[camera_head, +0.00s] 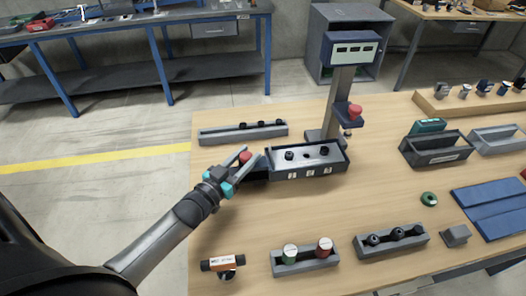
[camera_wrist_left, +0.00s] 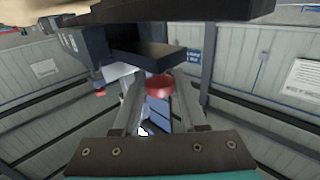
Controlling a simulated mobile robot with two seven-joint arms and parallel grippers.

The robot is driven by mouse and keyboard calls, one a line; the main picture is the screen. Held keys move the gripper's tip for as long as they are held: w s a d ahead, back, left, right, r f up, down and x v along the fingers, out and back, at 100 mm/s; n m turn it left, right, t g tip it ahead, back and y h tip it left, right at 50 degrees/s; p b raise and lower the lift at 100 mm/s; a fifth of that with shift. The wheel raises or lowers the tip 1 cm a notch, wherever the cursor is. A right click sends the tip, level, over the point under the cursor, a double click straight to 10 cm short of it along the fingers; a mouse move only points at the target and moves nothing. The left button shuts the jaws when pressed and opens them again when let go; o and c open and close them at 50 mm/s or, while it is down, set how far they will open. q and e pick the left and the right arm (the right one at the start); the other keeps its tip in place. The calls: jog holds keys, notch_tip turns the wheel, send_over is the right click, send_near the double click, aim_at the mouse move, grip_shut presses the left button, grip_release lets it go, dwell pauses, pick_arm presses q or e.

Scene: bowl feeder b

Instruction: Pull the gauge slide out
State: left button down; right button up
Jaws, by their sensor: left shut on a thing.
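The gauge fixture (camera_head: 306,160), a dark tray-like block with a light top and numbered front, stands on the wooden table below a display post. A dark slide (camera_head: 259,173) sticks out of its left end, with a round red knob (camera_head: 245,157) near its outer end. In the left wrist view the red knob (camera_wrist_left: 158,86) is between the fingers, with the dark slide (camera_wrist_left: 150,57) just above it. My left gripper (camera_head: 247,158) is shut on the knob, its arm reaching in from the lower left. How far the slide extends inside the fixture is hidden. My right gripper is not in view.
A long grey rack (camera_head: 242,134) lies behind the gripper. The display post (camera_head: 340,100) carries a red button (camera_head: 355,111). Holders with knobs (camera_head: 306,262) stand at the front. Dark bins (camera_head: 437,150) and a blue mat (camera_head: 495,207) are at right. Left of the table is open floor.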

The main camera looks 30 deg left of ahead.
pick_arm(q)
jog(key=s+a, duration=0.8)
jog(key=a, duration=0.3)
jog(key=shift+s+p, duration=0.15)
jog(key=shift+p, duration=0.25)
jog(key=shift+a, duration=0.1)
jog(key=shift+c, duration=2.4)
grip_release()
jog(key=shift+s, duration=0.1)
jog(key=s+a, duration=0.2)
jog(key=s, duration=1.3)
jog(key=shift+f, duration=0.1)
